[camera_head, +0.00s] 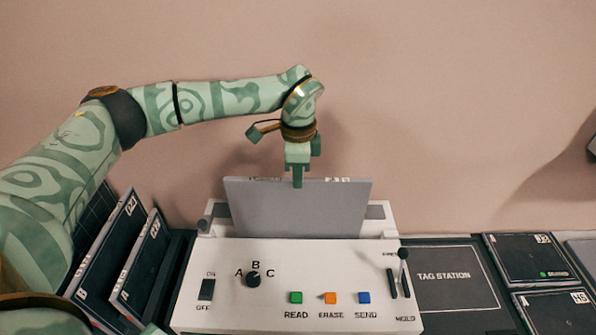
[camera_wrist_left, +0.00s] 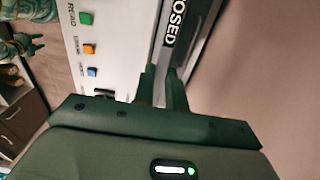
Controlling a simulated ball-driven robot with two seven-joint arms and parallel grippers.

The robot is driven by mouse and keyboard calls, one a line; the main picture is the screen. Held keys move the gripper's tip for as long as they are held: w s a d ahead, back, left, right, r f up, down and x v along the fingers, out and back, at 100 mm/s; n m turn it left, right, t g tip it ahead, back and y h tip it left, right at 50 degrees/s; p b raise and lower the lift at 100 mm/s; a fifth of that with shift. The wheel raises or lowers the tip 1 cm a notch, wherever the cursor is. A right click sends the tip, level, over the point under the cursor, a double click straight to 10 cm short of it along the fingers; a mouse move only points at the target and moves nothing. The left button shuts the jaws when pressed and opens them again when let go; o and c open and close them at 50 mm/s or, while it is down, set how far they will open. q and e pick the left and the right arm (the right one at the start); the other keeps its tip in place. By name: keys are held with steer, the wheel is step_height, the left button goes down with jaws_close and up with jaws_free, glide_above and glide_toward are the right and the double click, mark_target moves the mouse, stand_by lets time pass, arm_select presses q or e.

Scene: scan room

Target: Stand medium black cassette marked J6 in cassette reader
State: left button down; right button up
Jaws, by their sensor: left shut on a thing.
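A grey-faced cassette (camera_head: 298,210) stands upright, leaning slightly, at the back of the white cassette reader (camera_head: 330,262). Its lower edge is hidden behind the reader's front panel, so I cannot tell how deep it sits. My left gripper (camera_head: 297,178) is shut on the middle of its top edge from above. The mark J6 is not readable. A patterned green arm part, likely my right arm, shows small in the left wrist view; its jaws are unclear.
The reader's panel has a knob (camera_head: 253,279), coloured buttons and a lever (camera_head: 403,266). Black cassettes stand tilted in a rack (camera_head: 178,262) at left. A dark tag station (camera_head: 452,278) and flat-lying cassettes (camera_head: 530,257) are at right. The wall is close behind.

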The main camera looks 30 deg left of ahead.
arm_select(q)
steer(key=shift+f+b, duration=0.8)
steer(key=shift+f, duration=0.75)
steer(key=c, duration=1.3)
jaws_free()
steer(key=shift+c, duration=0.2)
steer(key=shift+f, duration=0.1)
step_height(320, 180, up, 16)
steer(key=shift+r, duration=0.25)
steer(key=shift+r, duration=0.1)
